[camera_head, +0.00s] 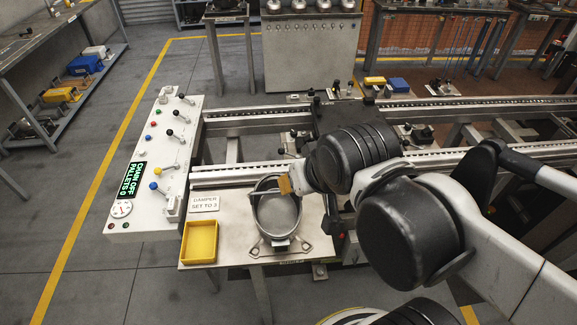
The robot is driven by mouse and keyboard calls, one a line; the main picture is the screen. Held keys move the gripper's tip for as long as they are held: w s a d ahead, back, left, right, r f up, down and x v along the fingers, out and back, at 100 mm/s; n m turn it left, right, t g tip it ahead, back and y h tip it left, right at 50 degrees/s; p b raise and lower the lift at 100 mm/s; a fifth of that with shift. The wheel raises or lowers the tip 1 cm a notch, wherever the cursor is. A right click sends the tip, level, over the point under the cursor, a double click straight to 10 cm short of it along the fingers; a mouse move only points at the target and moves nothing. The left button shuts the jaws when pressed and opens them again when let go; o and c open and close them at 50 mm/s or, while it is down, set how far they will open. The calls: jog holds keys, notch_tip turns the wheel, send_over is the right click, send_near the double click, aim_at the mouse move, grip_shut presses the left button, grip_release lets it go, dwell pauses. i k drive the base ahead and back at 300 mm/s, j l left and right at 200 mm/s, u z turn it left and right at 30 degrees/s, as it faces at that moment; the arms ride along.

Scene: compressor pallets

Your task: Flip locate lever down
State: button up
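A white control panel (150,200) stands left of the conveyor. Several ball-tipped levers rise from it: black-knobbed levers (170,132) toward its far half, a yellow-knobbed lever (157,170) and a blue-knobbed lever (153,185) nearer. Labels beside them are too small to read, so I cannot tell which is the locate lever. My gripper (270,188) is over the round metal pan, right of the panel and apart from all levers. Its fingers are small and partly hidden by my arm; I cannot tell whether they are open.
The round metal pan (279,216) sits on a small table with a yellow tray (200,242) and a "DAMPER SET TO 3" sign (204,203). Conveyor rails (240,174) run right from the panel. The panel display (130,181) reads "CHAIN OFF PALLETS 0". Floor left of the panel is clear.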

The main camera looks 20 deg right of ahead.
aim_at(157, 171)
jog(key=i+j, duration=0.15)
jog(key=j, duration=0.25)
jog(key=i+j, duration=0.1)
jog(key=j, duration=0.3)
jog(key=i+j, duration=0.15)
jog(key=j, duration=0.25)
jog(key=i+j, duration=0.1)
jog(key=j, duration=0.3)
